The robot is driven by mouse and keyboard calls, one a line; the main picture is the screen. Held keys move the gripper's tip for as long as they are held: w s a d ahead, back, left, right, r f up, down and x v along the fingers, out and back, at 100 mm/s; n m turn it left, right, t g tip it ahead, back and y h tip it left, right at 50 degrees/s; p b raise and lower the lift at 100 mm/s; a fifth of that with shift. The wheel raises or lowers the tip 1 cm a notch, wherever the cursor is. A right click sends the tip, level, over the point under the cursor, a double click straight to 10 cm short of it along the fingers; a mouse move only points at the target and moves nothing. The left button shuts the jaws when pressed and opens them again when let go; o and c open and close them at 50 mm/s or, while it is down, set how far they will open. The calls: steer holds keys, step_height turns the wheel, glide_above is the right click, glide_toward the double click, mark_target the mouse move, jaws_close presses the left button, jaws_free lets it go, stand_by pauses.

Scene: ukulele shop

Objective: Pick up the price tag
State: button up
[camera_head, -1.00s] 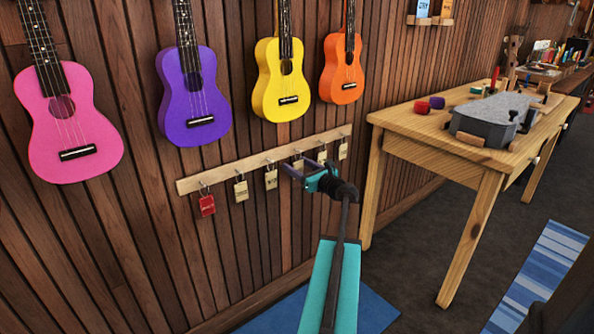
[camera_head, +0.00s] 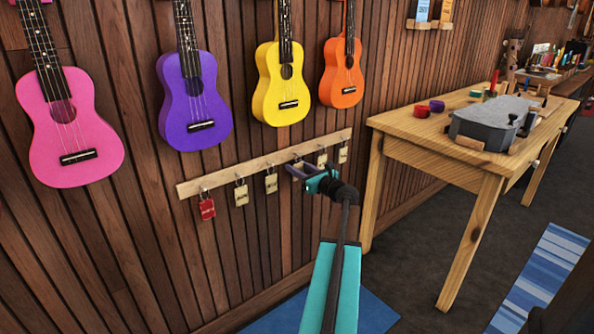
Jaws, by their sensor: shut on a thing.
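Several price tags hang from hooks on a pale wooden rail (camera_head: 228,176) on the slatted wall. A red tag (camera_head: 207,208) hangs at the left end. Cream tags hang to its right, among them one cream tag (camera_head: 241,195), another cream tag (camera_head: 271,183), and one at the right end (camera_head: 342,155). My gripper (camera_head: 291,168) is at the rail, right of the middle, with its jaws shut around the place of one tag. That tag is mostly hidden by the fingers, and I cannot see whether it is still on its hook.
Pink, purple, yellow and orange ukuleles (camera_head: 342,75) hang above the rail. A wooden workbench (camera_head: 400,125) with a grey case-like object (camera_head: 490,122) and small coloured blocks stands to the right. Open floor lies between bench and striped rug (camera_head: 545,270).

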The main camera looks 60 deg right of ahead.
steer(key=shift+s+r, duration=0.1)
steer(key=shift+r, duration=0.4)
steer(key=p+v, duration=0.3)
steer(key=v, duration=1.5)
steer(key=shift+w+a+f, duration=0.1)
steer(key=shift+w+a, duration=0.05)
steer(key=shift+w, duration=0.05)
